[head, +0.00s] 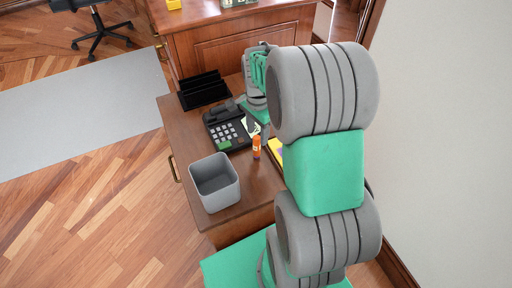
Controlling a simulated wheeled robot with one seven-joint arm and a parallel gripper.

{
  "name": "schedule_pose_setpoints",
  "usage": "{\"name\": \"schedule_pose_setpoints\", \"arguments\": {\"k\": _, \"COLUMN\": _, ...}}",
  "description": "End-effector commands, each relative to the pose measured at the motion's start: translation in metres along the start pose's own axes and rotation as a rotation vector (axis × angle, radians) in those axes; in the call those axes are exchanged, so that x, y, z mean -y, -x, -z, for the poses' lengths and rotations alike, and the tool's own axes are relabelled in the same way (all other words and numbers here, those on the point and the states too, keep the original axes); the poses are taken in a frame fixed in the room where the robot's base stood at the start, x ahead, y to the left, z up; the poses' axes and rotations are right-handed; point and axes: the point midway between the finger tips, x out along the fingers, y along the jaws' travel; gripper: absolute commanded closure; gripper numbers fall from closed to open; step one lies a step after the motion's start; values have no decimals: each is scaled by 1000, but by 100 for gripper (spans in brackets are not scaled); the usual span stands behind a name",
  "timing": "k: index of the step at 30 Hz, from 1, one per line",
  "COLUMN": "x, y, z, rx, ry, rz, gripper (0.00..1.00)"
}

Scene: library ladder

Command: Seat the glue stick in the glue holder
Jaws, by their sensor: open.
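An orange glue stick (256,148) with a pale lower end stands upright on the wooden desk, just right of the phone. My gripper (262,130) is above the desk, a little behind the glue stick and apart from it in the picture. Its fingers are small and partly hidden by my own arm, and nothing shows held in them. I cannot pick out the glue holder with certainty; my arm covers the right part of the desk.
A grey open bin (214,182) stands at the desk's front left. A black phone (226,130) and a black tray (203,91) stand behind it. A yellow item (275,150) lies partly behind my arm. A wall (450,150) is at the right.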

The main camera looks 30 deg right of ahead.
Motion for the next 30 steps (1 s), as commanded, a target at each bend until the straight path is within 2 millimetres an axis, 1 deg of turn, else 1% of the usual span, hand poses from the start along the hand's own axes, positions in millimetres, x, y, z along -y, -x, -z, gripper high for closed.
{"name": "schedule_pose_setpoints", "arguments": {"k": 1, "x": -1, "y": -10, "z": -1, "rx": 1, "ry": 1, "rz": -2, "gripper": 51}}
{"name": "schedule_pose_setpoints", "arguments": {"k": 6, "x": 0, "y": -30, "z": -1, "rx": 0, "ry": 5, "rz": 0, "gripper": 51}}
{"name": "schedule_pose_setpoints", "arguments": {"k": 10, "x": 1, "y": -55, "z": -1, "rx": 1, "ry": 6, "rz": -1, "gripper": 51}}
{"name": "schedule_pose_setpoints", "arguments": {"k": 13, "x": 1, "y": -69, "z": -1, "rx": 0, "ry": 7, "rz": 0, "gripper": 51}}
{"name": "schedule_pose_setpoints", "arguments": {"k": 20, "x": 1, "y": -69, "z": -1, "rx": -1, "ry": 7, "rz": 2, "gripper": 52}}
{"name": "schedule_pose_setpoints", "arguments": {"k": 30, "x": 1, "y": -69, "z": -1, "rx": -1, "ry": 8, "rz": 2, "gripper": 80}}
